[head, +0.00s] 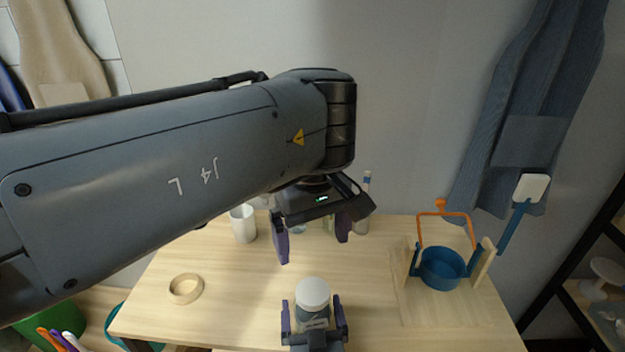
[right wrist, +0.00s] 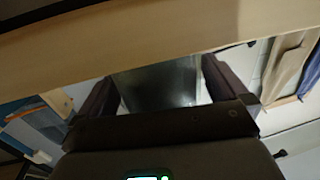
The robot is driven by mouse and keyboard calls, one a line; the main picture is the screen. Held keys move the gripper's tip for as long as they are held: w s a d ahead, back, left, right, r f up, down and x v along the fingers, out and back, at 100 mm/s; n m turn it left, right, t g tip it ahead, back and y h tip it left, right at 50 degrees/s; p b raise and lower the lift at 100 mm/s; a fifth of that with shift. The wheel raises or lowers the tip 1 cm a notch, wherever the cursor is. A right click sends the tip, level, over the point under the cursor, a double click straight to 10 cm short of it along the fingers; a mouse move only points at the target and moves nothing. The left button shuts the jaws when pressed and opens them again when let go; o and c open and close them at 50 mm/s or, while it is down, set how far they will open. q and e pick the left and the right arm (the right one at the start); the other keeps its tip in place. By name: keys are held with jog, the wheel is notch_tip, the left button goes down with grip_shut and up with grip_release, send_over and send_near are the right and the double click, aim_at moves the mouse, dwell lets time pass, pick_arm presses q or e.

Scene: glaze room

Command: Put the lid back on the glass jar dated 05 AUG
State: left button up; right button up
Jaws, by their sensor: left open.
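A glass jar (head: 313,315) with blue-grey contents and a pale label stands near the table's front edge in the head view. A round white top (head: 312,291), which looks like a lid, covers its mouth. I cannot read a date on the label. My right gripper (head: 313,314) has a finger on each side of this jar; whether they touch it is unclear. The right wrist view shows a glassy body (right wrist: 160,85) between the fingers. My left gripper (head: 313,238) is open and empty, above the table behind the jar.
At the back stand a white cup (head: 243,223), a slim bottle (head: 362,215) and items partly hidden by my left gripper. A tan ring (head: 186,288) lies at left. A blue pot (head: 443,268) in a wooden stand occupies the right. The table (head: 235,300) is clear left of the jar.

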jog(key=s+d+p, duration=0.1)
jog(key=s+p, duration=0.1)
jog(key=s, duration=0.8)
jog(key=shift+s+p, duration=0.3)
jog(key=shift+s, duration=0.05)
jog(key=shift+d, duration=0.1)
